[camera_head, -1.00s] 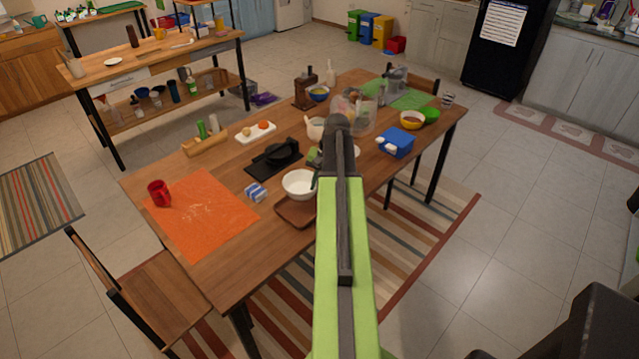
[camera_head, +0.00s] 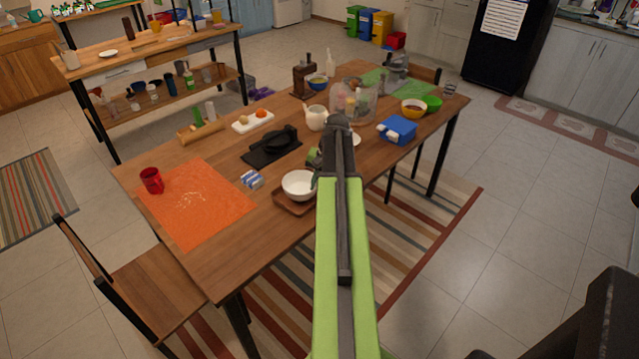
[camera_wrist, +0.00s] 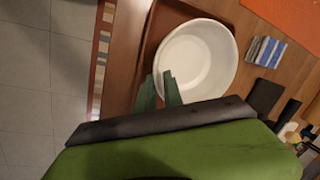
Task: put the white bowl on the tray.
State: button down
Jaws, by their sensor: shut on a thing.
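The white bowl (camera_head: 298,183) is over the brown tray (camera_head: 286,204) near the table's front edge. In the wrist view the bowl (camera_wrist: 200,58) lies within the tray's outline, with the tray's rim (camera_wrist: 152,38) showing along its left side. I cannot tell whether the bowl touches the tray. My gripper (camera_wrist: 160,79) is shut on the bowl's rim, with its green fingers at the lower left of the bowl. In the head view my arm hides the right part of the bowl and tray and most of the gripper.
A blue-and-white striped block (camera_head: 251,180) lies left of the bowl. An orange mat (camera_head: 200,205) with a red mug (camera_head: 151,181) is farther left. A black pan on a dark board (camera_head: 272,146), a white jug (camera_head: 316,117) and a blue box (camera_head: 398,129) stand behind.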

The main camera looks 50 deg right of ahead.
jog(key=shift+f+b, duration=0.55)
jog(key=shift+f, duration=0.05)
jog(key=c, duration=1.4)
grip_release()
jog(key=shift+r, duration=0.15)
jog(key=p+v, duration=1.7)
jog(key=shift+r, duration=0.1)
